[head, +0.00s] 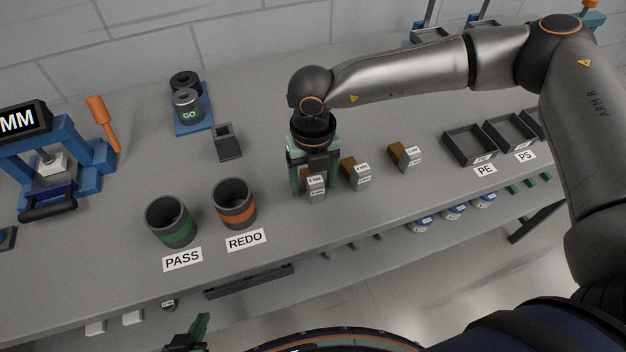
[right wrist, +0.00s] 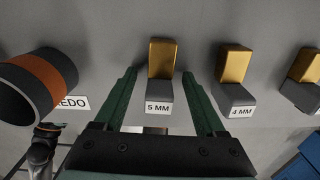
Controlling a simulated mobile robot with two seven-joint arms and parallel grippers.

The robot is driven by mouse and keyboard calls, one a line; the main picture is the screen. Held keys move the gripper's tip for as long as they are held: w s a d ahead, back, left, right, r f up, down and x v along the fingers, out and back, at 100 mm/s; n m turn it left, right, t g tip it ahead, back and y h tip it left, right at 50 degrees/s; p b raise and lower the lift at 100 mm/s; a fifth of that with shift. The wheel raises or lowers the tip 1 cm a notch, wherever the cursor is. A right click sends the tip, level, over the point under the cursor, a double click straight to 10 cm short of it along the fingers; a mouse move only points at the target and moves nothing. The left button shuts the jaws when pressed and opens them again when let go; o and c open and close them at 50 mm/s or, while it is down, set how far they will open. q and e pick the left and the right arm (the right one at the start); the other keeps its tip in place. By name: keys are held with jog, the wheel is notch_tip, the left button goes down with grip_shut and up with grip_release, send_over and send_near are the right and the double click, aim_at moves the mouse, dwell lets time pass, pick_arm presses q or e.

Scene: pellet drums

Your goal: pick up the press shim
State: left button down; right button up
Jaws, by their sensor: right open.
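Three brass shims on grey labelled blocks stand in a row on the bench. The block labelled 5 MM (right wrist: 159,94) has its brass piece (right wrist: 162,58) behind the label, and it also shows in the head view (head: 314,187). The one labelled 4 MM (right wrist: 235,82) is to its right, and the third (head: 405,156) is further right. My right gripper (head: 312,172) is open, with its green fingers on either side of the 5 MM shim, apart from it in the right wrist view. My left gripper (head: 194,335) is partly cut off at the bottom edge.
The blue press (head: 85,160) stands at left, its display cut off before "MM". PASS cup (head: 172,222) and REDO cup (head: 236,204) stand left of the shims. A small grey holder (head: 228,142) is behind. Dark trays (head: 468,147) sit at right. Bench between is clear.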

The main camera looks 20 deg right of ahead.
grip_shut()
dwell(0.6)
